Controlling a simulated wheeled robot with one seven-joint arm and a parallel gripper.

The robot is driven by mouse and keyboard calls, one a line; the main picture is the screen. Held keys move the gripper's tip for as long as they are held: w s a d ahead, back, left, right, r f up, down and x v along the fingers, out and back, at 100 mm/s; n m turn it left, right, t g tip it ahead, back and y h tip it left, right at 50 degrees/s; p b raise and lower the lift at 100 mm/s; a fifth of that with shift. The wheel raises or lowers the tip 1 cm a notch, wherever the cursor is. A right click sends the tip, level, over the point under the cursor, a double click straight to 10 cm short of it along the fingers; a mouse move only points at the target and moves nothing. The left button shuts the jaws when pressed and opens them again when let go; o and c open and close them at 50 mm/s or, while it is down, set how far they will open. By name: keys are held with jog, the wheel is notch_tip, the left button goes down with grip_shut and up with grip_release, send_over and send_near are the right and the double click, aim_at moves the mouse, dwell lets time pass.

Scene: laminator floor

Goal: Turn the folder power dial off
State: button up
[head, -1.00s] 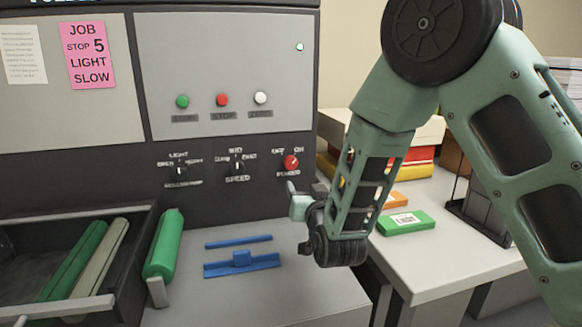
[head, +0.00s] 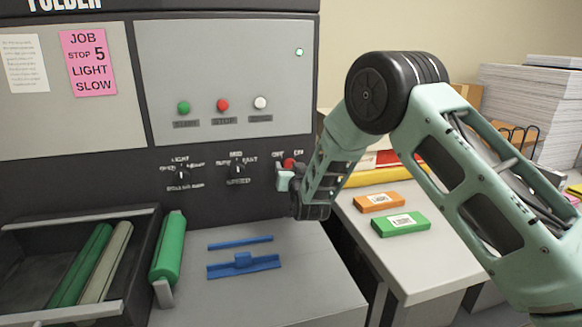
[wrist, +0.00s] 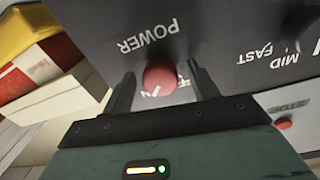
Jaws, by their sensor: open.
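The red power dial (head: 289,162) is on the dark front of the folder, below and right of its button panel, with OFF and ON lettering above it. My gripper (head: 285,178) is at the dial and partly covers it in the head view. In the wrist view the red dial (wrist: 159,75) sits between the two spread fingers of my open gripper (wrist: 160,82), with a gap visible on each side. The word POWER shows beyond the dial. I cannot tell which setting the dial points to.
The speed dial (head: 237,170) and another black dial (head: 181,174) are to the left. Green (head: 183,107), red (head: 222,105) and white (head: 260,102) buttons are above. Blue parts (head: 243,264) lie on the ledge below. Green (head: 400,223) and orange (head: 379,202) boxes lie on the right table.

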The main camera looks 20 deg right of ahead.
jog(key=c, duration=1)
jog(key=shift+f+n+b, duration=0.1)
jog(key=shift+n+b, duration=0.2)
jog(key=shift+b, duration=0.15)
jog(key=shift+d+n+y+b, duration=0.1)
jog(key=shift+n+y+b, duration=0.2)
jog(key=shift+n+b, duration=6.45)
jog(key=n+p, duration=0.4)
jog(key=shift+n, duration=0.25)
